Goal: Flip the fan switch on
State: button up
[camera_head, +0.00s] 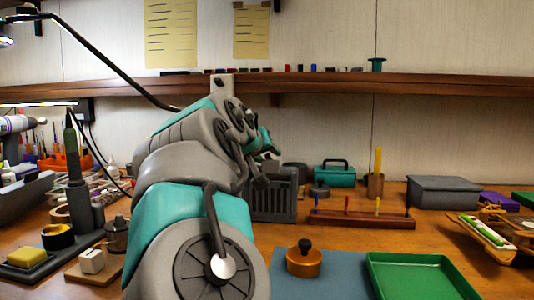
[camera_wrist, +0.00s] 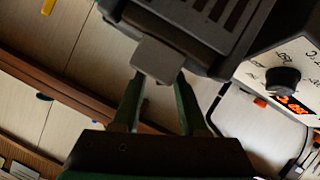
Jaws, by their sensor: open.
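The fan looks to be the dark grey box with slots (camera_head: 285,203) beyond my arm in the head view. Its slotted housing (camera_wrist: 205,28) fills the top of the wrist view. A light grey block (camera_wrist: 157,58), probably the fan switch, juts from the housing's lower edge. My gripper (camera_wrist: 160,80) is open, with two green fingers pointing at this block. The fingertips are at either side of the block's lower end; I cannot tell whether they touch it. In the head view, my arm hides part of the fan, and the fingers are not clear.
A white panel with a black knob (camera_wrist: 283,79) and red display is close right in the wrist view. In the head view are a green tray (camera_head: 420,262), a brass pot (camera_head: 303,262), a wooden rack (camera_head: 360,219) and a teal toolbox (camera_head: 335,176). A shelf (camera_head: 430,86) runs above.

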jog(key=shift+w+d+f, duration=0.15)
jog(key=shift+w, duration=0.3)
grip_shut()
dwell(0.3)
